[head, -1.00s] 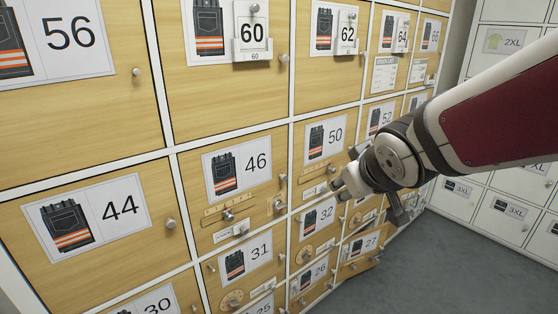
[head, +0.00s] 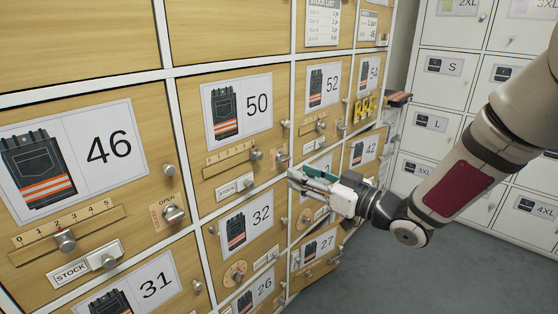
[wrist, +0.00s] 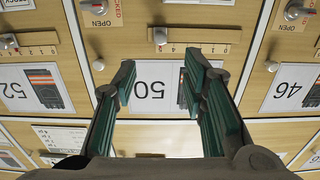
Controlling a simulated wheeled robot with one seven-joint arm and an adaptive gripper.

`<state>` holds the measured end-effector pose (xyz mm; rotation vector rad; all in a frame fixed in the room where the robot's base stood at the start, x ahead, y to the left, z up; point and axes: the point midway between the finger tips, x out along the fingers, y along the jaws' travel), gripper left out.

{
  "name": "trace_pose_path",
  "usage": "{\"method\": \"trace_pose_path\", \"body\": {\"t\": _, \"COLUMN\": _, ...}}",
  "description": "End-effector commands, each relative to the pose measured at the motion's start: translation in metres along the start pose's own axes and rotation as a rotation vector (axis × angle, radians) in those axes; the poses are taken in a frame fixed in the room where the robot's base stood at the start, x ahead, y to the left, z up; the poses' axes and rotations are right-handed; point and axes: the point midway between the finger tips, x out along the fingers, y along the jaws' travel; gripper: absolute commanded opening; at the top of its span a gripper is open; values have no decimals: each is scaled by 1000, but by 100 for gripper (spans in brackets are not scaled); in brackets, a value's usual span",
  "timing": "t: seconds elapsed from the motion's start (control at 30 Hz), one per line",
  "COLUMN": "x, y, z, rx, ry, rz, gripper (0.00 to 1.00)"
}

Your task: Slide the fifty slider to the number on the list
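The fifty door carries a card with a pocket picture and the number 50 (head: 258,105). Below the card is a wooden slider track (head: 228,161) with a round metal knob (head: 256,154) near its right end. My gripper (head: 304,180) is in front of the doors, right of and below the knob. Its green-padded fingers are apart and empty.
The forty-six door has its own slider knob (head: 65,240), stock latch (head: 108,261) and open/locked knob (head: 173,214). Another knob (head: 281,156) sits right of the fifty slider. Grey floor lies free at lower right.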

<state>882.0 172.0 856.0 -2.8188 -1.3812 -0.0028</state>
Motion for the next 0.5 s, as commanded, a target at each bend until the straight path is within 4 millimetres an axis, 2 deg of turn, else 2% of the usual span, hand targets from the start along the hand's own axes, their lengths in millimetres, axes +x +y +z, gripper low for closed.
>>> {"method": "trace_pose_path", "body": {"t": 0.5, "x": 94, "y": -1, "z": 1, "rx": -2, "ry": -1, "rz": -1, "gripper": 39}}
